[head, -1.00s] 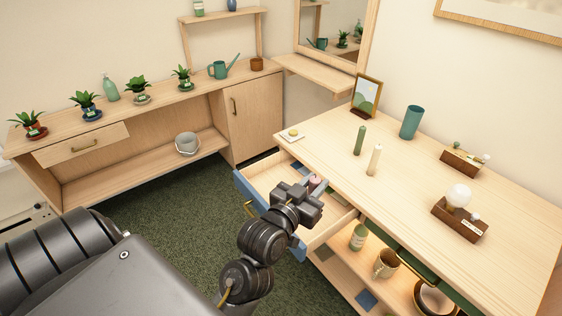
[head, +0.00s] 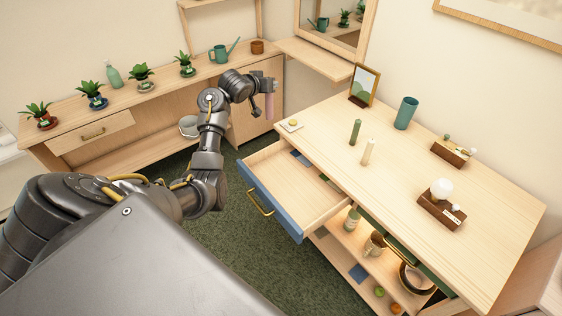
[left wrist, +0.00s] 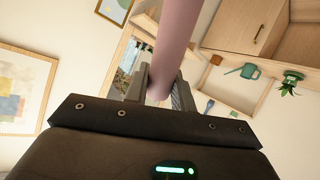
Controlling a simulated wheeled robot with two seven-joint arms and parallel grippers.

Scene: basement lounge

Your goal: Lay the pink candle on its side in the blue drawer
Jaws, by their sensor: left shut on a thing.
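My left gripper (head: 270,86) is shut on the pink candle (head: 269,107), which hangs roughly upright below the jaws in the head view. They are in the air beyond the drawer's far left corner, in front of the low cabinet in the picture. In the left wrist view the pink candle (left wrist: 176,42) runs up from between the fingers (left wrist: 160,88). The blue drawer (head: 272,205) is pulled out from the desk. Its wooden floor is mostly bare, with dark blue squares (head: 301,158) near its far end. My right gripper is not in view.
On the desk (head: 440,185) stand a green candle (head: 355,132), a cream candle (head: 367,152), a teal cup (head: 405,113), a picture frame (head: 364,85) and a small dish (head: 291,125). Potted plants line the low cabinet (head: 80,120). The air above the drawer is clear.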

